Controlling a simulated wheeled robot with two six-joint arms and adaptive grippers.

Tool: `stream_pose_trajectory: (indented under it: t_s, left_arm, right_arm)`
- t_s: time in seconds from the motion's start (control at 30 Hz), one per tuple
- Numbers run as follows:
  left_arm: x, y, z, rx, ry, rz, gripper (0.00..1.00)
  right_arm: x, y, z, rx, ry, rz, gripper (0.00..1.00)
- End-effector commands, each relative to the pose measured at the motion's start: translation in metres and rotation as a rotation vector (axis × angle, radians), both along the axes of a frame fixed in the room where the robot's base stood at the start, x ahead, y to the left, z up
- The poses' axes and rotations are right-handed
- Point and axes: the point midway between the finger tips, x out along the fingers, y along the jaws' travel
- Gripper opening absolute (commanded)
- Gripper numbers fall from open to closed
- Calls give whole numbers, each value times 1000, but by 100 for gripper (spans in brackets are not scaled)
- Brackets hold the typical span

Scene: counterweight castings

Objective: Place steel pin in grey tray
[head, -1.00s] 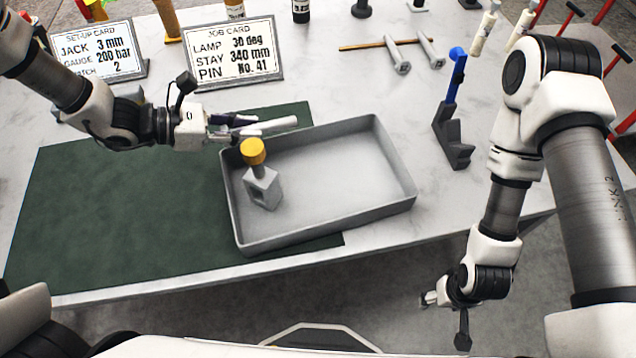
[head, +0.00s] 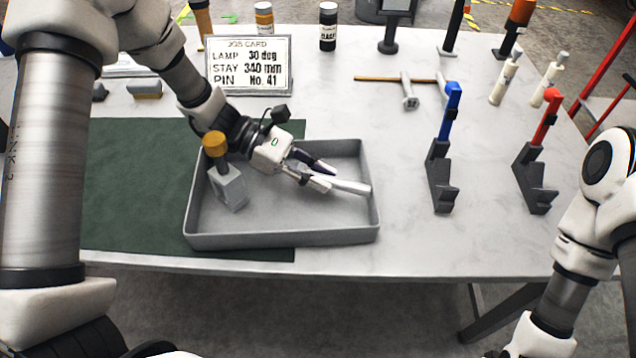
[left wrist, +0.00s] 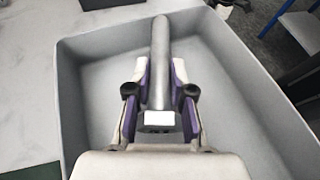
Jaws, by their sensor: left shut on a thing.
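The steel pin (head: 347,186) is a plain pale rod held in my left gripper (head: 318,176), over the right part of the grey tray (head: 282,239). In the left wrist view the pin (left wrist: 160,60) sits between the two fingers of my left gripper (left wrist: 160,98) and points away from the wrist. The grey tray's wall (left wrist: 75,105) surrounds it in that view. I cannot tell whether the pin touches the tray floor. My right gripper is not in the head view; only part of the right arm shows at the right edge.
A grey block with a yellow knob (head: 215,145) stands in the tray's left part. A green mat (head: 135,190) lies under and left of the tray. A job card (head: 248,66) stands behind. Blue (head: 450,110) and red (head: 548,120) handled stands are to the right.

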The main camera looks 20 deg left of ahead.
Motion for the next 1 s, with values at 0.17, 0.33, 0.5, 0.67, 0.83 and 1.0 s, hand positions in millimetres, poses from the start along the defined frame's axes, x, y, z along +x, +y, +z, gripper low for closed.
stream_pose_trajectory:
  t_s: [0.17,0.33,0.5,0.67,0.83,1.0]
  left_arm:
    - [1,0,-23,-1,0,1,0]
    - [1,0,-23,-1,-2,1,0]
    - [0,0,-24,0,-1,2,47]
    - [0,0,-24,0,-1,2,47]
    - [1,10,-20,-2,-1,5,47]
    - [2,44,-5,-5,-5,8,47]
  right_arm:
    - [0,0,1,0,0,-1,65]
    - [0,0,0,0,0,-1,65]
    - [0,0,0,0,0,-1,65]
    - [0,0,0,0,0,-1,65]
    - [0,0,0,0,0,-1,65]
    - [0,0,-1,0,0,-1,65]
